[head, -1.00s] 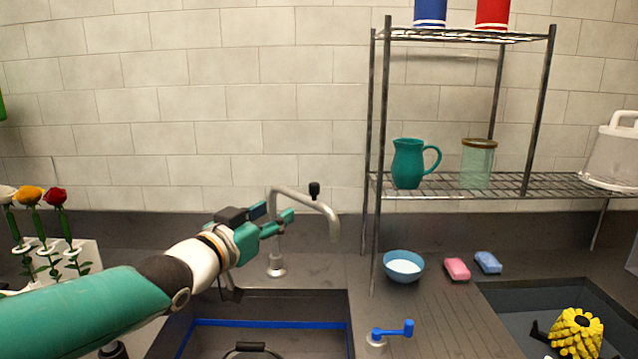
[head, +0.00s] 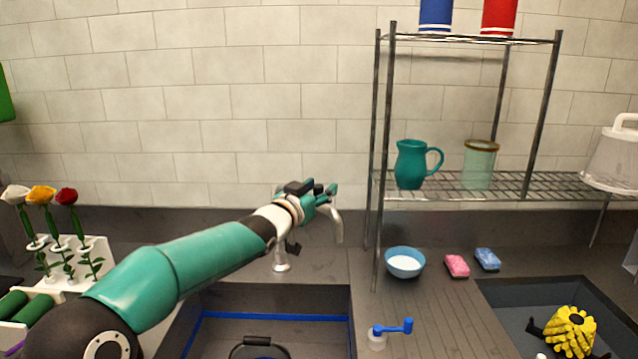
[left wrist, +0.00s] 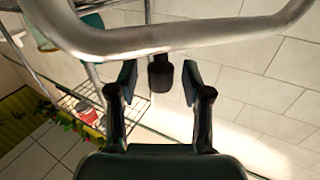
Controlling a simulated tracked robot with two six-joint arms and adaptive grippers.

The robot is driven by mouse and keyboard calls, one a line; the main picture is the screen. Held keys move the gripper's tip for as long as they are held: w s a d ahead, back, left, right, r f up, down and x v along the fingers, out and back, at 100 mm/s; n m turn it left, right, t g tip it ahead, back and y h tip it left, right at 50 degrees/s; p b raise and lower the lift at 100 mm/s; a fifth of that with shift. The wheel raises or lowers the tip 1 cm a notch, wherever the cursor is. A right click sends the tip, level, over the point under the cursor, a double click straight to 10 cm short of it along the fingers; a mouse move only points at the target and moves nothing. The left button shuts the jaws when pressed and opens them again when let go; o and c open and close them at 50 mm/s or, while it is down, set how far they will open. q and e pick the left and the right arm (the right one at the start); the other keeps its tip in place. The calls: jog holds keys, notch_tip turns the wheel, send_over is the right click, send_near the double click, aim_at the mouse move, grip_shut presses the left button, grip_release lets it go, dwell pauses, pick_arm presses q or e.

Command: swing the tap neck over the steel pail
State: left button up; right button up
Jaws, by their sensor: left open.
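The silver tap (head: 281,264) stands behind the left sink, its curved neck partly hidden by my left arm. The neck's downturned end (head: 338,227) shows on the right of my gripper. My left gripper (head: 329,190) is open at the top of the neck, around where its black knob is. In the left wrist view the black knob (left wrist: 160,73) lies between the two open fingers, with the neck (left wrist: 165,38) crossing beyond. No contact shows. A dark curved handle (head: 258,342) shows at the bottom edge in the sink; whether it belongs to the steel pail I cannot tell. My right gripper is out of view.
A blue bowl (head: 405,262), a pink sponge (head: 457,266) and a blue sponge (head: 487,260) lie on the counter. A wire rack (head: 378,150) rises close right of the tap.

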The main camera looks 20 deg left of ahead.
pick_arm(q)
jog(key=shift+w, duration=0.2)
grip_shut()
jog(key=shift+d, duration=0.1)
dwell(0.4)
